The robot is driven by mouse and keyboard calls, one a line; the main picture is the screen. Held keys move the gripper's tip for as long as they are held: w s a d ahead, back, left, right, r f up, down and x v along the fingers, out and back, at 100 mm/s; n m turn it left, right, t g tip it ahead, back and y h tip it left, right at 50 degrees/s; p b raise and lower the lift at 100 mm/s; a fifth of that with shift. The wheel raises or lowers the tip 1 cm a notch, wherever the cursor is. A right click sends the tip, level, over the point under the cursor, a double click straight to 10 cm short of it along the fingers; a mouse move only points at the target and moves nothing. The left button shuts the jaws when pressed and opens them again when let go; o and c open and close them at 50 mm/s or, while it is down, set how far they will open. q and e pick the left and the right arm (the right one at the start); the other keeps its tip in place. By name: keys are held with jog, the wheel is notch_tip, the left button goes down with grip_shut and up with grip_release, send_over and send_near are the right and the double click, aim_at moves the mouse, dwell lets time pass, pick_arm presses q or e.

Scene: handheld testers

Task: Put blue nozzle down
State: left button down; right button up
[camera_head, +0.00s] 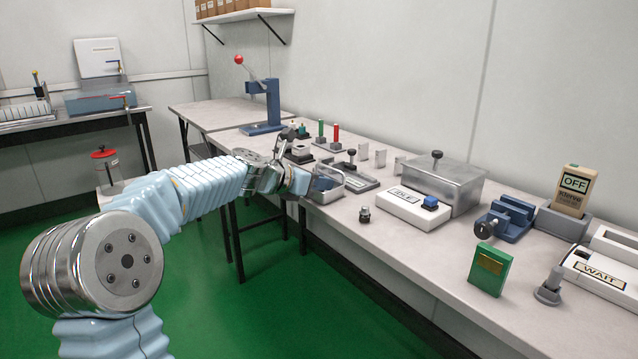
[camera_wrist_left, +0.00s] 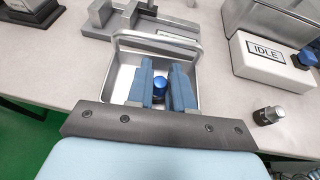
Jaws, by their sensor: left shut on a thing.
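The blue nozzle (camera_wrist_left: 159,86) shows as a round blue cap between the two blue fingers of my left gripper (camera_wrist_left: 161,84) in the left wrist view. The gripper is shut on it, over a metal tray (camera_wrist_left: 190,47) with raised walls. Whether the nozzle touches the tray floor cannot be told. In the head view my left gripper (camera_head: 303,182) is at the left side of the tray (camera_head: 340,174), near the bench's front edge; the nozzle is hidden there. My right gripper is not in view.
A small metal-and-black knob (camera_head: 365,214) stands right of the tray. The white IDLE device (camera_head: 412,209) with a blue button and a metal box (camera_head: 457,182) stand farther right. A grey fixture (camera_head: 352,177) is behind the tray. The bench front (camera_head: 400,240) is clear.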

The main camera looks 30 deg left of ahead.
pick_arm(q)
jog(key=c, duration=1)
grip_release()
jog(key=shift+f, duration=0.25)
jog(key=shift+s+r, duration=0.2)
jog(key=shift+r, duration=0.2)
jog(key=v, duration=1.1)
jog(key=shift+s+r+p, duration=0.2)
jog(key=shift+s+p, duration=0.1)
jog(key=shift+p, duration=0.15)
jog(key=shift+a, duration=0.1)
